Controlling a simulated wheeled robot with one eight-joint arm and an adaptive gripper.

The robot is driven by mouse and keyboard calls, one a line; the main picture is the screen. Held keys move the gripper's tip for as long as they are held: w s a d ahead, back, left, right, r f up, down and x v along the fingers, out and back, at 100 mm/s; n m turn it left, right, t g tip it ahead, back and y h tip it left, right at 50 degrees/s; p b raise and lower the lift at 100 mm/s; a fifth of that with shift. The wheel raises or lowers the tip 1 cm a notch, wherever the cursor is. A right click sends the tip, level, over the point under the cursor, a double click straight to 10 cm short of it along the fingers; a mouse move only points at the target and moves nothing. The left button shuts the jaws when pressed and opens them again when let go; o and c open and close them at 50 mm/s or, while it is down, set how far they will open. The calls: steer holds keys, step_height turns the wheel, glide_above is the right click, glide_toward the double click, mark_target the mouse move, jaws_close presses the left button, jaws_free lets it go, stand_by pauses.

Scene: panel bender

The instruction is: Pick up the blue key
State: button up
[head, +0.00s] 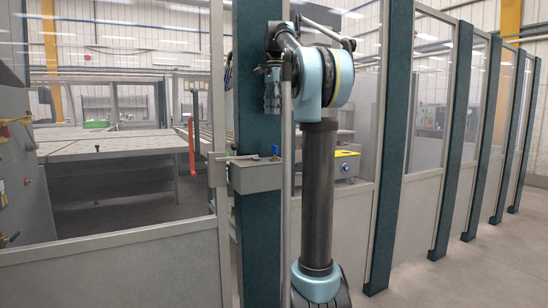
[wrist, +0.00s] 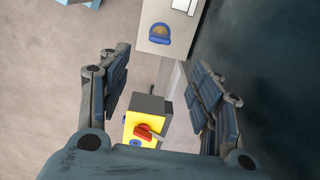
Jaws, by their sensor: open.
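The blue key (head: 275,151) is a small blue piece at the right end of the top of a grey box (head: 255,178) on a dark teal post. In the wrist view the blue key (wrist: 159,34) shows near the top centre, with a tan patch in its middle, close to the edge of the pale box (wrist: 155,12). My gripper (head: 271,108) points down above the box and the key, clearly apart from both. In the wrist view my gripper (wrist: 160,78) is open and empty, and the key lies beyond its fingertips, roughly midway between them sideways.
The teal post (head: 256,100) stands right beside my gripper and fills the right of the wrist view. A yellow panel with a red switch (wrist: 143,132) shows below between the fingers. Fence panels (head: 420,130) run off right.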

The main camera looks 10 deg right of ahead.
mark_target(275, 146)
step_height(275, 146, down, 15)
steer(key=shift+f, duration=0.1)
stand_by(0.7)
steer(key=c, duration=1.2)
